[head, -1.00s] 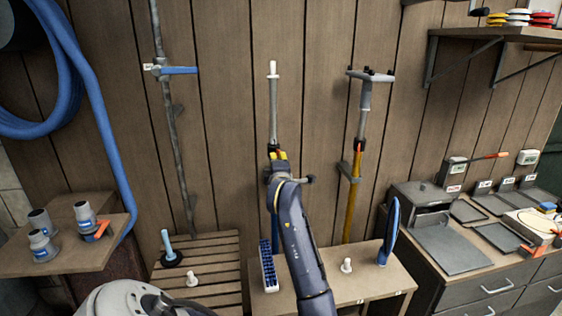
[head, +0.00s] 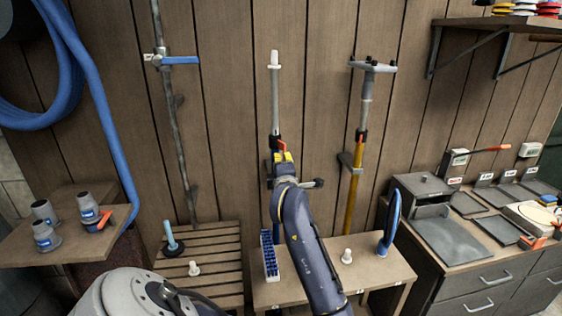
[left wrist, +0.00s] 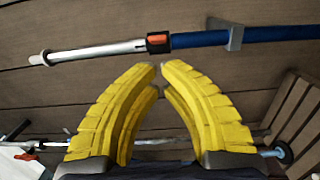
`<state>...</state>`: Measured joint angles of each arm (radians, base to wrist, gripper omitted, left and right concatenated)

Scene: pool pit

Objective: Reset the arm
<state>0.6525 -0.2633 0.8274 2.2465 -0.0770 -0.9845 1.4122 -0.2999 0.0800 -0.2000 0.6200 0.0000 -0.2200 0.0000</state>
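My left gripper (head: 283,156) is in front of the plank wall near the middle pole (head: 275,90), which has a white tip. Its yellow fingers (left wrist: 161,68) come together at the tips in the left wrist view, with nothing between them. The middle pole also crosses the top of that view (left wrist: 105,50), with a black and red clip and a blue lower part, apart from the fingers. My left arm (head: 305,250) reaches up from the bottom, bent at the wrist. My right gripper is not in view.
A low table (head: 380,272) holds a blue crate (head: 269,258), a white peg (head: 346,256) and a blue oval paddle (head: 390,222). A slatted bench (head: 215,238) stands left. A yellow pole (head: 354,190) stands right, and a grey-topped cabinet (head: 480,260) stands further right.

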